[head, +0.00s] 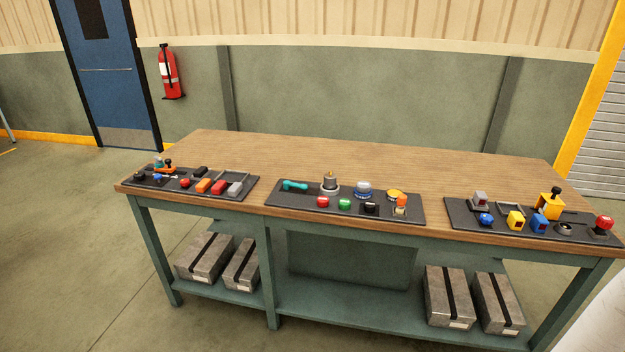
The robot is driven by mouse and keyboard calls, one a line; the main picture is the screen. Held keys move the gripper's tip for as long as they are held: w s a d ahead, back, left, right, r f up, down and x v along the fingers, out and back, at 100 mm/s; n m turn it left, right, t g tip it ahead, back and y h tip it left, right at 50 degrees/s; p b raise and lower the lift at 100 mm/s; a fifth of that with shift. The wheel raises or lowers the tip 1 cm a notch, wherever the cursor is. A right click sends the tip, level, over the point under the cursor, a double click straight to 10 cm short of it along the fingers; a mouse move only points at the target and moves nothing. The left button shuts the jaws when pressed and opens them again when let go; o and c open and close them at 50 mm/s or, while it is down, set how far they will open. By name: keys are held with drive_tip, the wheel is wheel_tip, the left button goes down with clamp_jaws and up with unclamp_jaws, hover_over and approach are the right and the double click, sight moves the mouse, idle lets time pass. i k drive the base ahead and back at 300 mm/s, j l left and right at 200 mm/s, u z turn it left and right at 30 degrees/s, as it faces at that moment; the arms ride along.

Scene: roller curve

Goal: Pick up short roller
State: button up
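I cannot tell for sure which small part is the short roller. The left black tray (244,195) holds red, orange, grey and black blocks, with an orange and teal part (163,168) at its back. The right black tray (463,220) holds a yellow block with a black knob (551,204) and several smaller parts. My gripper is not in view.
The trays lie along the front edge of a long wooden workbench (350,155); its back half is clear. Grey boxes with black straps (206,257) stand on the lower shelf. Open floor (60,230) lies at the left. A fire extinguisher (169,72) hangs on the back wall.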

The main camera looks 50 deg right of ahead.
sight(330, 178)
drive_tip(key=i+j+z, duration=0.1)
drive_tip(key=j+z, duration=0.35)
drive_tip(key=i+j+z, duration=0.1)
drive_tip(key=j+z, duration=0.15)
drive_tip(key=z, duration=0.2)
drive_tip(key=j+z, duration=0.5)
drive_tip(key=l, duration=0.1)
